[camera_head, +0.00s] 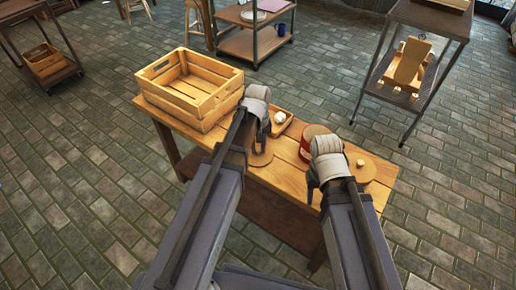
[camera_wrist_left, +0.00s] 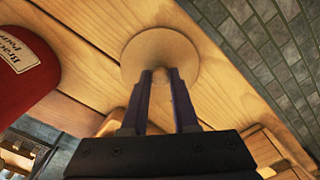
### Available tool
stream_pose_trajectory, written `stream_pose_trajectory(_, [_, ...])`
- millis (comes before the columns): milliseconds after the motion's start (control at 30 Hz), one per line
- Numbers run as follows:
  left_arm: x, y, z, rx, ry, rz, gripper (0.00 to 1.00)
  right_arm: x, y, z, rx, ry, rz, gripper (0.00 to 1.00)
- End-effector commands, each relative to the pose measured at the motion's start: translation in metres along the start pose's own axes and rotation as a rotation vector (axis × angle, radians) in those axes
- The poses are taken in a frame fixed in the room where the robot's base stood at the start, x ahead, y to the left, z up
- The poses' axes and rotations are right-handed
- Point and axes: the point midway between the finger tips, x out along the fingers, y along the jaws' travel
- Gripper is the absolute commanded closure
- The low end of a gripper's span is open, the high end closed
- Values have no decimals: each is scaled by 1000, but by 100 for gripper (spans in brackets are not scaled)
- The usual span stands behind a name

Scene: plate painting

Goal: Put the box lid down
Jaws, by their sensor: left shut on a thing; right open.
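A round, light wooden box lid (camera_wrist_left: 188,62) shows in the left wrist view, with its knob between the two fingers of my left gripper (camera_wrist_left: 160,76). The gripper is shut on that knob. In the head view the lid (camera_head: 260,157) lies under my left gripper (camera_head: 264,138), over the table top; I cannot tell whether it touches the wood. A round red box with a pale label (camera_wrist_left: 24,62) stands beside it; it shows in the head view (camera_head: 305,145) between my two grippers. My right gripper (camera_head: 316,190) is open, near the table's front edge.
A wooden crate (camera_head: 204,112) stands at the table's left end. A small wooden tray (camera_head: 287,118) with a white item sits behind my left gripper. Another round wooden lid with a pale knob (camera_head: 367,174) is right of my right gripper. Shelved carts stand beyond the table.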

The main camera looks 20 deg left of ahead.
Motion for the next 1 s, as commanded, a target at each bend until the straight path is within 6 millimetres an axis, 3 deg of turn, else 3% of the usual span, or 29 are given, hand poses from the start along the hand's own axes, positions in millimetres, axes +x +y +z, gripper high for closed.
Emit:
stream_pose_trajectory(167, [5,0,0,0,0,0,100,5,0,0,0,0,0,50])
stream_pose_trajectory(200, [3,0,0,0,0,0,68,3,0,0,0,0,0,50])
stream_pose_trajectory(433, [3,0,0,0,0,0,42,3,0,0,0,0,0,50])
stream_pose_trajectory(767, [1,0,0,0,0,0,42,1,0,0,0,0,0,50])
stream_pose_trajectory(1000, [-16,0,0,0,0,0,42,-15,2,1,0,0,0,50])
